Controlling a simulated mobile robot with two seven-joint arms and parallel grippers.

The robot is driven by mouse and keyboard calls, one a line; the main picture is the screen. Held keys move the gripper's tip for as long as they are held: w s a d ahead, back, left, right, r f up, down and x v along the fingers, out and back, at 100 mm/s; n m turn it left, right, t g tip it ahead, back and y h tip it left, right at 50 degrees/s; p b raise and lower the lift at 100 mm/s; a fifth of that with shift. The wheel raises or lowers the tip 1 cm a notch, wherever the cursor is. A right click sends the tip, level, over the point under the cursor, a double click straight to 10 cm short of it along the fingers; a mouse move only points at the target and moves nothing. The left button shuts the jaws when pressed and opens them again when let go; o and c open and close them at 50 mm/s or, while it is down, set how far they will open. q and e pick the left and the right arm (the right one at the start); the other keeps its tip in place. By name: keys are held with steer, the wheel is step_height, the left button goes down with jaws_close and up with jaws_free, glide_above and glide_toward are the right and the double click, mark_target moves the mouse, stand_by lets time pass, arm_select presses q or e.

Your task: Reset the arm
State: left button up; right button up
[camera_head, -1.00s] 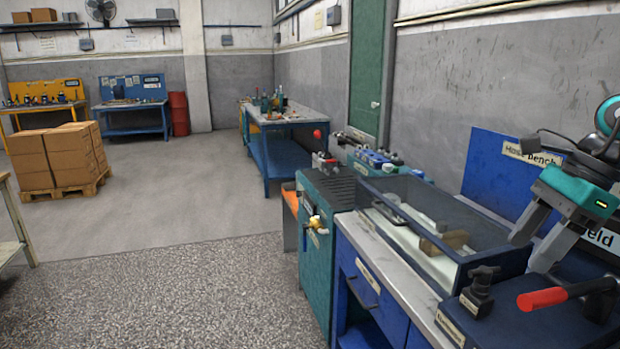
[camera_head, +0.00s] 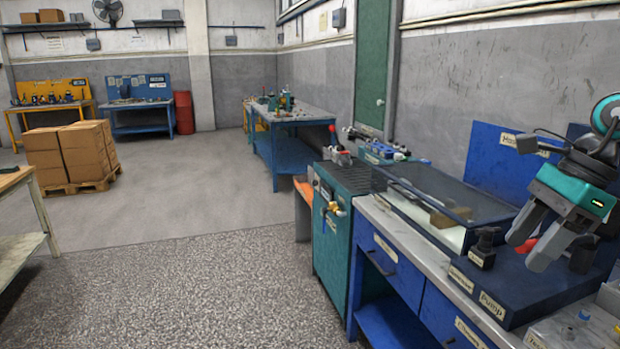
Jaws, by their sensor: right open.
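My right arm comes in at the right edge, with its teal wrist. My right gripper (camera_head: 528,246) is open, with its grey fingers spread and pointing down to the left. It shows in front of the blue pump block (camera_head: 525,288) on the bench. A red handle end (camera_head: 526,245) shows between the fingers; I cannot tell whether they touch it. The rest of that handle is hidden by the gripper. My left gripper is not in view.
The blue bench (camera_head: 448,268) carries a glass-walled tank (camera_head: 455,205) and a black knob (camera_head: 484,245). A teal cabinet (camera_head: 340,225) stands at its left end. Stacked cartons (camera_head: 70,155) sit on a pallet at the far left. The floor (camera_head: 190,285) between is clear.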

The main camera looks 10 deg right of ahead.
steer(key=w+a+f+m+t+y, duration=0.25)
steer(key=a+m+y, duration=0.2)
steer(key=a, duration=0.35)
steer(key=w+a+f+m+t+y+p, duration=0.1)
steer(key=a+f+m+y, duration=0.3)
steer(key=a, duration=0.4)
steer(key=w+a+f+m+t+y, duration=0.1)
steer(key=a+f+m+t+y, duration=0.1)
steer(key=a+m+y, duration=0.45)
step_height(320, 180, down, 14)
steer(key=s+f+m+t+h, duration=0.15)
steer(key=m+t+h, duration=1)
steer(key=m, duration=1.15)
steer(key=s+f+m+g+h, duration=0.6)
steer(key=s+f+m, duration=0.3)
steer(key=s+f, duration=0.2)
steer(key=shift+s+a+f+m+g+p, duration=0.3)
steer(key=shift+s+f+g+p, duration=0.15)
steer(key=shift+f+g, duration=0.35)
steer(key=shift+r, duration=0.1)
steer(key=shift+c, duration=0.5)
